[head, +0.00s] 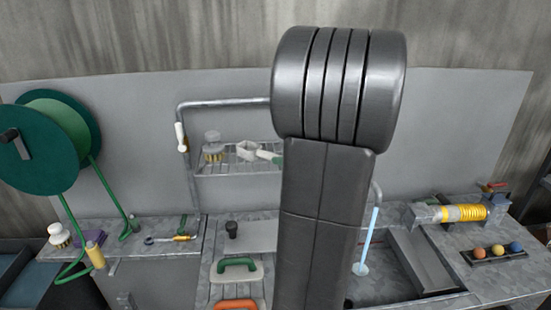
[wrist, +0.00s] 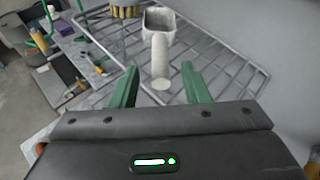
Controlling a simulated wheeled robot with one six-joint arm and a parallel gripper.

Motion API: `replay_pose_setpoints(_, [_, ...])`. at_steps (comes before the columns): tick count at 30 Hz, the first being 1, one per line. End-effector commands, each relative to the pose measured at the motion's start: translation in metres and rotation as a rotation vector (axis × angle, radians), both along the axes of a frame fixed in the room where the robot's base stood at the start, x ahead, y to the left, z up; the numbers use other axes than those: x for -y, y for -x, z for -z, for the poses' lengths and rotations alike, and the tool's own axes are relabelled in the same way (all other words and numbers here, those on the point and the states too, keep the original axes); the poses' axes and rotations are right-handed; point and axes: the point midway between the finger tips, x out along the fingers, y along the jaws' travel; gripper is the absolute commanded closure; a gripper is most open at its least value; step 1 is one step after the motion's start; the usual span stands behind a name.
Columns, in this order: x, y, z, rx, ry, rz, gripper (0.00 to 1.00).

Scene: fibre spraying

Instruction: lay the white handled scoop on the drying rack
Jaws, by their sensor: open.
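The white handled scoop (wrist: 158,22) lies on the wire drying rack (wrist: 225,62) in the wrist view. Its square bowl points away from me and its pale handle runs back towards my gripper (wrist: 160,72). The green fingers are spread, one on each side of the handle's near end, with gaps visible. In the head view the scoop (head: 247,150) sits on the rack (head: 205,171) on the back wall, and a green fingertip of my gripper (head: 267,155) shows beside it. My arm hides the rack's right part.
A brush (head: 212,153) stands on the rack left of the scoop. A green hose reel (head: 40,145) is at far left. Below are a green-handled tool (head: 238,263) and an orange-handled one (head: 236,304). A sink trough and a yellow coil (head: 465,213) are on the right.

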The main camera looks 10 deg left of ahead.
Motion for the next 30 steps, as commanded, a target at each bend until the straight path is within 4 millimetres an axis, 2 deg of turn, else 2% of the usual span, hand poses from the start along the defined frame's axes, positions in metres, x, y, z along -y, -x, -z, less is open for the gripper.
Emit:
replay_pose_setpoints(3, [0.021,0.015,-0.008,0.002,0.0,0.005,0.58])
replay_pose_setpoints(9, [0.042,0.031,-0.02,0.001,0.0,0.002,0.58])
replay_pose_setpoints(21, [0.049,0.037,-0.024,-0.001,-0.001,-0.001,0.58])
replay_pose_setpoints(23, [0.049,0.037,-0.024,-0.001,-0.001,-0.001,0.5])
replay_pose_setpoints(30, [0.05,0.038,-0.021,0.002,0.018,-0.006,0.03])
